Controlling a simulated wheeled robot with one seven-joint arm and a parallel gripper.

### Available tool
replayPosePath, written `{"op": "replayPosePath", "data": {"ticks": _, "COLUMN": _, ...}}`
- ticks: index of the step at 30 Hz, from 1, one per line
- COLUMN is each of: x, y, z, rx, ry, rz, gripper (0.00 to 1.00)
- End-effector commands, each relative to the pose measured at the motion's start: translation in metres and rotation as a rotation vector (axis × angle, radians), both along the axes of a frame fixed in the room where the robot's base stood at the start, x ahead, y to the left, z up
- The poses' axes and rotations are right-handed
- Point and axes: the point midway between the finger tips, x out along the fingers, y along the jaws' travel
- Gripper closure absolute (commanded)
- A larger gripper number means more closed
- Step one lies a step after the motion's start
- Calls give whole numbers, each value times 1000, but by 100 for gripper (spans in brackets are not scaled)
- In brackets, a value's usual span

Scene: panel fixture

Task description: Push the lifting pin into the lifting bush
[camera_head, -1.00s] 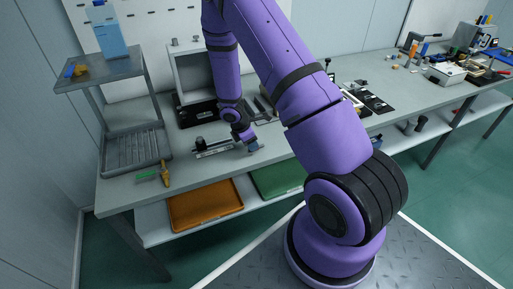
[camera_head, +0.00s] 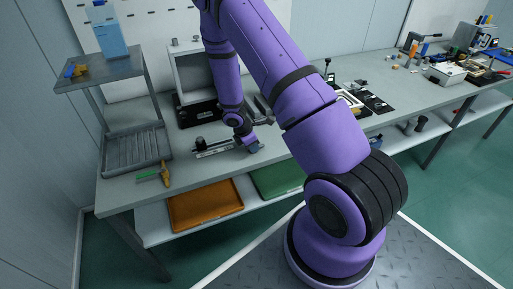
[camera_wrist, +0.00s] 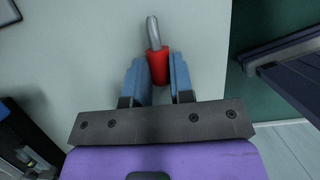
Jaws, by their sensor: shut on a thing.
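My gripper (camera_wrist: 157,66) is shut on the lifting pin (camera_wrist: 158,62) in the wrist view. The pin has a red body between the blue fingers, and its bare metal shank points away from the gripper over a pale grey surface. In the head view my gripper (camera_head: 254,147) is low over the front part of the bench, right of a metal bar fixture with a black knob (camera_head: 213,148). The pin cannot be made out there. I cannot identify the lifting bush in either view.
The grey bench (camera_head: 133,194) has free room near its front left edge. A green-and-yellow tool (camera_head: 163,176) lies there. A shelf rack with a ribbed tray (camera_head: 135,147) stands at the left. Orange (camera_head: 205,206) and green bins sit below. A dark gap borders the surface in the wrist view.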

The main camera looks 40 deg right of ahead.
Motion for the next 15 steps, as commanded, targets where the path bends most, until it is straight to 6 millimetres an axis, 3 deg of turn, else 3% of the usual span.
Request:
{"op": "replayPosePath", "data": {"ticks": 7, "x": 0, "y": 0, "z": 2, "rx": 0, "ry": 0, "rz": -1, "gripper": 100}}
{"op": "replayPosePath", "data": {"ticks": 15, "x": 0, "y": 0, "z": 20, "rx": 1, "ry": -2, "rz": -2, "gripper": 100}}
